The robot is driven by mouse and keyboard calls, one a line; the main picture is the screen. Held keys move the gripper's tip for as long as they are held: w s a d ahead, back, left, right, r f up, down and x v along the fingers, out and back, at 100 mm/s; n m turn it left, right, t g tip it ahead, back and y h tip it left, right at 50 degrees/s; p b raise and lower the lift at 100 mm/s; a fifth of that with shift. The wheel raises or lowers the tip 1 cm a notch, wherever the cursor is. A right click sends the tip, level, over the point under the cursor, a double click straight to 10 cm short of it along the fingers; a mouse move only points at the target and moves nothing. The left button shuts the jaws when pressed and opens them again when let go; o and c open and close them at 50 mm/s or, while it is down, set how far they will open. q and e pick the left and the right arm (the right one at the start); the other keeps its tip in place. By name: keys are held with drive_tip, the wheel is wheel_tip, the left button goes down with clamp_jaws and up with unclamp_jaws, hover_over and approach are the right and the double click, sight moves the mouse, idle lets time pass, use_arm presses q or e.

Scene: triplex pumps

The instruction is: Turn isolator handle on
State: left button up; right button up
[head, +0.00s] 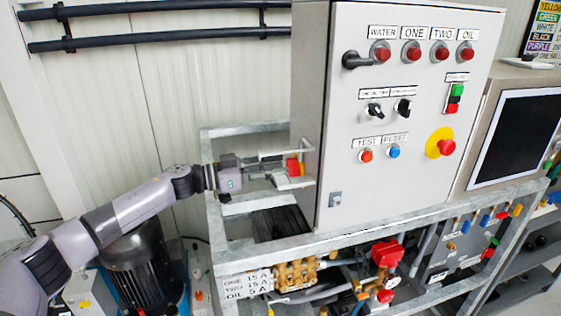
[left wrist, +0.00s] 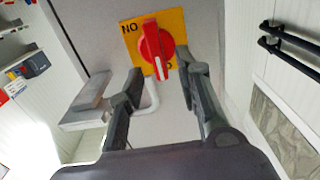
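The red isolator handle (left wrist: 152,45) sits on a yellow plate (left wrist: 133,38) on the grey cabinet's side. In the left wrist view it is close to upright, with a white mark at its lower end. Letters reading "NO" show at the plate's upper left; lettering at the lower right is mostly hidden. The handle also shows in the head view (head: 293,167), partly behind the fingers. My left gripper (left wrist: 162,76) is open, its fingertips apart on either side of the handle's lower end, with nothing gripped. It also shows in the head view (head: 282,169). My right gripper is out of view.
The grey control cabinet (head: 390,180) has lamps, switches and a red emergency button (head: 447,147) on its front. A metal frame (head: 262,252) carries it, with pump parts below. A dark motor (head: 142,265) stands under my left arm. Black pipes (head: 160,8) run along the wall.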

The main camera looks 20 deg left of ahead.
use_arm(q)
drive_tip(key=shift+x, duration=0.85)
drive_tip(key=shift+c, duration=0.2)
clamp_jaws()
